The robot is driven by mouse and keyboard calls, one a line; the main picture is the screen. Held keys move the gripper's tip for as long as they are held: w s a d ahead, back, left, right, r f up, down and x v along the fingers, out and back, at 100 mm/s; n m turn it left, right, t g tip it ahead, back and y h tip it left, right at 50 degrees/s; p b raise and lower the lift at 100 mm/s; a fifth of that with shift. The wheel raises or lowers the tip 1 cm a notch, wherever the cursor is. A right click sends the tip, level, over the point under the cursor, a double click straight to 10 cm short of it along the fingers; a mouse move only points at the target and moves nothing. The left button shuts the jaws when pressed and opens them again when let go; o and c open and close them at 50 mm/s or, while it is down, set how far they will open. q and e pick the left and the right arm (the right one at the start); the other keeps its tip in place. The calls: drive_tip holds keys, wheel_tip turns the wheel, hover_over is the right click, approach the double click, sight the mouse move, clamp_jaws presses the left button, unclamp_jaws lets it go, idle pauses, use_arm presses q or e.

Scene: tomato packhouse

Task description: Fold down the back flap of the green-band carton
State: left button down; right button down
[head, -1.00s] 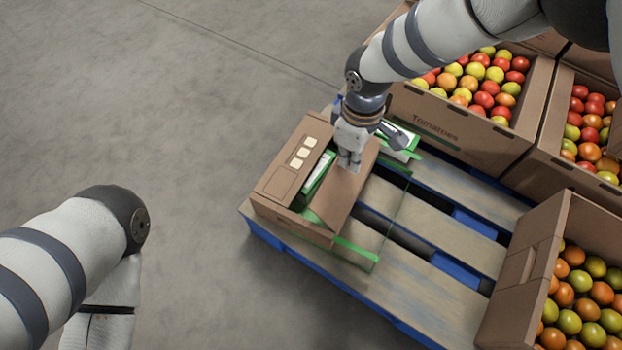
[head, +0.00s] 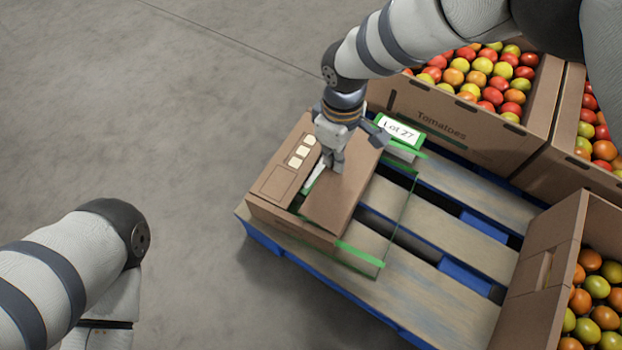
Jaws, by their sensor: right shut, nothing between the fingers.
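The carton (head: 290,226) stands on the left corner of the pallet. One top flap (head: 285,170), with several pale squares on it, lies nearly flat on the left. The opposite brown flap (head: 338,205) slopes low over the right side of the top. A narrow gap between them shows a white strip (head: 315,178). My right gripper (head: 333,168) is shut and empty, pointing down at the upper part of the right-hand flap; it seems to touch it, but contact is hard to tell. My left arm shows at lower left; its gripper is out of view.
A blue-edged pallet (head: 450,280) has bare slats right of the carton, with a thin green outline. Tomato crates (head: 455,135) stand at the back, another crate (head: 535,265) at the right. Grey floor is clear at left.

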drive_tip(key=shift+f, duration=0.35)
wheel_tip(320, 180, up, 8)
drive_tip(key=p, duration=0.4)
